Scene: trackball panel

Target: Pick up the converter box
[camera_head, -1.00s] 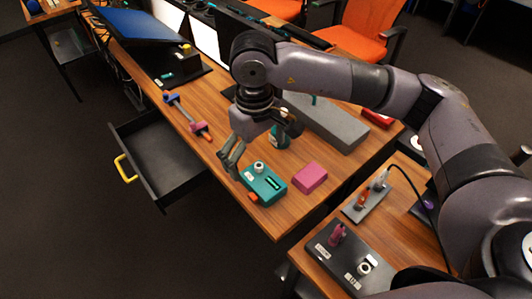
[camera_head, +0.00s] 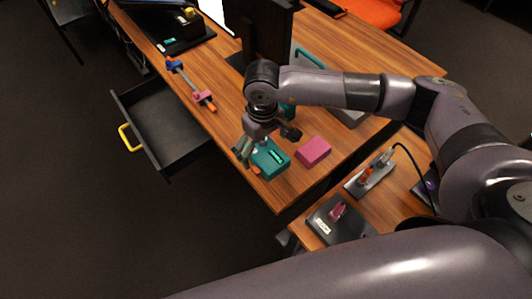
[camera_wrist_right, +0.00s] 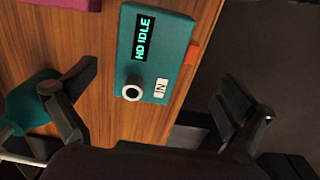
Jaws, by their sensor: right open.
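The converter box, a teal box (camera_head: 272,158), lies on the wooden desk near its front corner. In the right wrist view the converter box (camera_wrist_right: 155,55) shows a lit "HD IDLE" display, a round white-rimmed port, an "IN" label and an orange tab on its side. My right gripper (camera_head: 267,146) is just above it, partly covering it in the head view. Its fingers are open and empty. In the wrist view the fingers (camera_wrist_right: 150,112) stand apart, left and right of the box's port end. Whether they touch it I cannot tell. My left gripper is not in view.
A pink block (camera_head: 314,151) lies close to the box's right. A blue, pink and orange tool (camera_head: 190,85) lies farther back left. An open black drawer (camera_head: 165,135) juts out at left. A dark panel with a pink connector (camera_head: 338,211) is on the lower right desk.

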